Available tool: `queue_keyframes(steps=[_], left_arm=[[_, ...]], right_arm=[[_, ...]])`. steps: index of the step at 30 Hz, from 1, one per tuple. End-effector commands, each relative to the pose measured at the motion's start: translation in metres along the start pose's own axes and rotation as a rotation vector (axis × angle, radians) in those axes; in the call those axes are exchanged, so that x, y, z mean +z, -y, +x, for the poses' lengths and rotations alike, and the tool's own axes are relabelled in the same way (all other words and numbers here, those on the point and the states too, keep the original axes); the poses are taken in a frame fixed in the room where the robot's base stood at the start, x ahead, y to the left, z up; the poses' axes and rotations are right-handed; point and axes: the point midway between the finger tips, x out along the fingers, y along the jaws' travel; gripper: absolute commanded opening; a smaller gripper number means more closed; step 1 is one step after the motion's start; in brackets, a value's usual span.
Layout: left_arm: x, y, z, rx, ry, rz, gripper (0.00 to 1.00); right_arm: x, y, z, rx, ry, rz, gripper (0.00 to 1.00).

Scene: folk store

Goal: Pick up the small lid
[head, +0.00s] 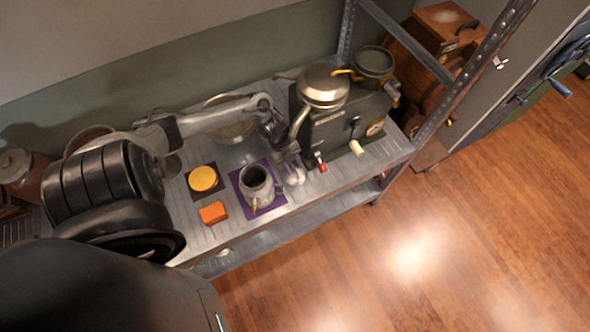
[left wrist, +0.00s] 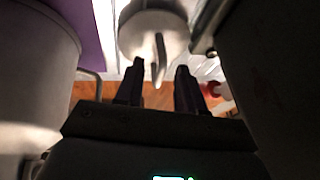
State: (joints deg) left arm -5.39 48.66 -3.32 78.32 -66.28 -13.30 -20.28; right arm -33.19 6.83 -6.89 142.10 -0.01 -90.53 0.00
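The small lid (head: 294,176) is pale grey and sits on the metal shelf, just right of a grey pot (head: 255,183) on a purple mat (head: 278,203). In the left wrist view the lid (left wrist: 150,28) is straight ahead, with its thin curved handle pointing toward the gap between my fingers. My left gripper (head: 287,157) is over the lid, close to it. In the left wrist view its two dark fingers (left wrist: 158,85) stand apart, with nothing clamped; whether the handle tip is between them is hard to tell. My right gripper is in neither view.
A dark machine (head: 338,130) with a round metal pan (head: 323,87) stands close right of the gripper, its red-tipped lever (head: 320,162) near the lid. The pot (left wrist: 32,75) is close on the left. An orange block (head: 213,212) and yellow disc (head: 203,178) lie farther left.

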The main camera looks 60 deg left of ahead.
Motion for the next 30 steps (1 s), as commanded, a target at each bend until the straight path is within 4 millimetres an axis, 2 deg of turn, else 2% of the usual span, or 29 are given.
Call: queue_keyframes(steps=[2,3,10,30], left_arm=[[0.0,0.0,-0.0002,0.0,0.0,0.0,0.38],[0.0,-0.0001,-0.0002,0.0,0.0,0.0,0.35],[0.0001,-0.0002,-0.0002,0.0,0.0,0.0,0.0],[-0.0018,0.0011,-0.0057,0.0,0.001,0.0,0.0]], right_arm=[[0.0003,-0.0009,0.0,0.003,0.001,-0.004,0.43],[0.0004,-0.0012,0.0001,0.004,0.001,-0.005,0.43],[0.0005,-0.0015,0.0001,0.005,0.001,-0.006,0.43],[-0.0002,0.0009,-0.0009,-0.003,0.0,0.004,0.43]])
